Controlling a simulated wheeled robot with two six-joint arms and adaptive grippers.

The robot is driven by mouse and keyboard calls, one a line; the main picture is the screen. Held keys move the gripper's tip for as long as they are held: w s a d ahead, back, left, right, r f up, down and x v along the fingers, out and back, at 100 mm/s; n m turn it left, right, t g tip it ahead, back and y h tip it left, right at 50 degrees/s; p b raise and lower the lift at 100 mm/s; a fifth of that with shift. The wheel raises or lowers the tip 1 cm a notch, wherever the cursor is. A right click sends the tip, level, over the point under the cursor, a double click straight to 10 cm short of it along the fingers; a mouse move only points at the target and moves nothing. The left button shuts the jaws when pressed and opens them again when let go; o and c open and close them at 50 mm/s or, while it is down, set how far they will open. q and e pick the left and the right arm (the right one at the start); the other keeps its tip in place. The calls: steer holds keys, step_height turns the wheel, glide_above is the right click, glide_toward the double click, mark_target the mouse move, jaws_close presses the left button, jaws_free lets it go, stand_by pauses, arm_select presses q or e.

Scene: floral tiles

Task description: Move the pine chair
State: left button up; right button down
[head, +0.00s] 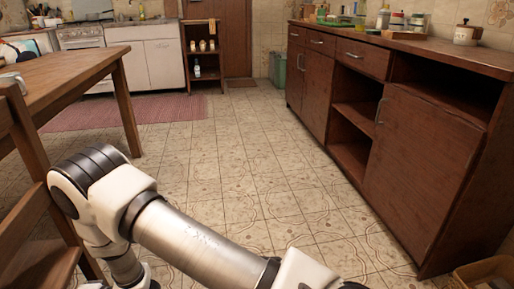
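A brown wooden chair (28,225), likely the pine chair, stands at the left edge in the head view. Its upright post, a slat and part of the seat show; the rest is cut off by the frame. One of my arms crosses the lower left and middle of the view, with its joint right beside the chair and covering part of it. I cannot tell whether the arm touches the chair. Neither of my grippers shows, so any hold on the chair is hidden.
A wooden table (62,72) stands behind the chair, its leg reaching the tiled floor. A long brown cabinet (425,155) lines the right side, with a wooden crate (487,271) at its near end. A pink rug (135,111) lies ahead. The middle floor is clear.

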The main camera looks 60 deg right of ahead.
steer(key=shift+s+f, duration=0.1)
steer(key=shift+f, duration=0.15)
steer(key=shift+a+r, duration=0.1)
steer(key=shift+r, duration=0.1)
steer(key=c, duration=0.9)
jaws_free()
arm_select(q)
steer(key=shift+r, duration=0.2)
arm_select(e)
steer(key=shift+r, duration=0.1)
arm_select(q)
steer(key=shift+p, duration=0.3)
